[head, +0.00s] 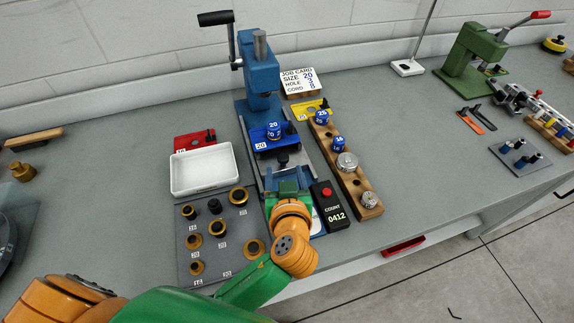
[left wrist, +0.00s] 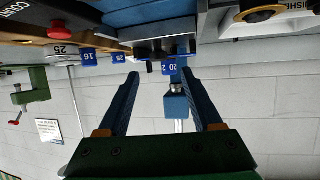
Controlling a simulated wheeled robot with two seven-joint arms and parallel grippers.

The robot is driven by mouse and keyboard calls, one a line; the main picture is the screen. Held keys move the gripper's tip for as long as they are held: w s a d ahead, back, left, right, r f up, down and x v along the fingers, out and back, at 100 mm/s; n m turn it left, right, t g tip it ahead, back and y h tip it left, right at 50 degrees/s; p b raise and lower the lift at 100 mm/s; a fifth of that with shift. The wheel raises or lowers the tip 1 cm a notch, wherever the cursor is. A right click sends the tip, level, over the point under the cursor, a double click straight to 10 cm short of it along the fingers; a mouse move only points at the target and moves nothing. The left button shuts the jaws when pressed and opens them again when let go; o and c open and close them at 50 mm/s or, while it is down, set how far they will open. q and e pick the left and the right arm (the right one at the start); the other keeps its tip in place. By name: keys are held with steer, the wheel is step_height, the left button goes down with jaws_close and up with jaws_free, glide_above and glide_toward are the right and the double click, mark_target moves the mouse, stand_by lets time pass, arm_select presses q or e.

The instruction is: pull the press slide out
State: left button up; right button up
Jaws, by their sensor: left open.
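The blue press (head: 262,75) stands at the back middle of the bench, with a black-handled crank at upper left. Its slide carries a blue block (head: 268,140) marked 20, with a blue knob also marked 20 on top. A small dark knob (head: 283,160) shows at the near end of the slide. My left gripper (head: 287,180) is just in front of this end, open, its fingers pointing at the press. In the left wrist view the open fingers (left wrist: 165,78) have the blue 20 piece (left wrist: 170,68) beyond the gap between them. Contact with the slide cannot be told. My right gripper is not seen.
A wooden rack (head: 345,170) with several knobs and a black counter (head: 330,206) reading 0412 stand close on the right. A white tray (head: 203,170) and a grey board (head: 190,258) of brass rings lie on the left.

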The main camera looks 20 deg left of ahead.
mark_target(283, 160)
arm_select(q)
steer(key=x, duration=0.5)
steer(key=shift+w+a+f+p, duration=0.1)
steer(key=shift+w+f+p, duration=0.05)
steer(key=shift+w+p, duration=0.2)
steer(key=shift+s, duration=0.1)
jaws_close()
stand_by(0.8)
